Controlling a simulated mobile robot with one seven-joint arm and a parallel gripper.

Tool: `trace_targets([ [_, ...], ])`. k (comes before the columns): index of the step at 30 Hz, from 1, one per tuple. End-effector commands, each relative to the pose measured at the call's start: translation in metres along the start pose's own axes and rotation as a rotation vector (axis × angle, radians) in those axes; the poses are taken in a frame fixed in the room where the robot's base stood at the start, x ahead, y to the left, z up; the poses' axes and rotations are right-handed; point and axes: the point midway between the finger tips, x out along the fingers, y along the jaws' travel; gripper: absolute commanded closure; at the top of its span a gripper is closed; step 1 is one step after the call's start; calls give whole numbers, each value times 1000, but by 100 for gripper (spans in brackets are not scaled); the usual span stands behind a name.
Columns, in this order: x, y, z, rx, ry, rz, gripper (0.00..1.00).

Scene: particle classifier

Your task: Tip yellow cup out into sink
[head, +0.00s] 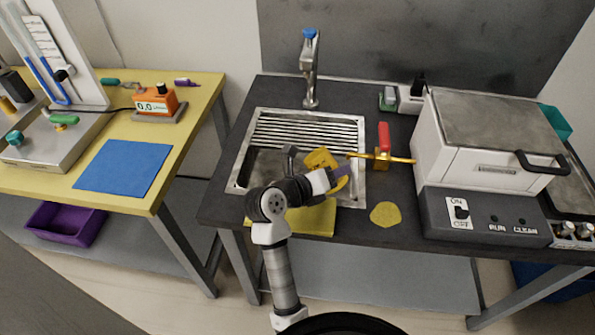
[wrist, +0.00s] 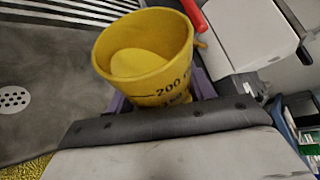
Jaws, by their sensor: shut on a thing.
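The yellow cup (head: 320,158) is in my gripper (head: 343,174), over the right part of the sink (head: 243,152). In the wrist view the cup (wrist: 165,88) has dark markings reading "200", and its mouth faces partly towards the camera. A rounded yellow surface shows inside; I cannot tell whether it is contents or the cup's bottom. The purple fingers of my gripper (wrist: 163,102) are shut on the cup's sides. The sink's grey basin and drain (wrist: 14,98) lie to the left of the cup in the wrist view.
A brass valve with a red handle (head: 383,140) stands right of the cup, its spout reaching towards it. A tap (head: 310,70) rises behind the sink. A yellow cloth (head: 318,219) and yellow round patch (head: 385,214) lie in front. A white machine (head: 480,170) blocks the right.

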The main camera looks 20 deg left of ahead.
Motion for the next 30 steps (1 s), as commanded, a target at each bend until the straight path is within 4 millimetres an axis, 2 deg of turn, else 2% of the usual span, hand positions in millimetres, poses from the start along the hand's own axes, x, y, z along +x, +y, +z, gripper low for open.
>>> trace_targets([
  [30,-7,-16,-5,-125,15,-52,74],
])
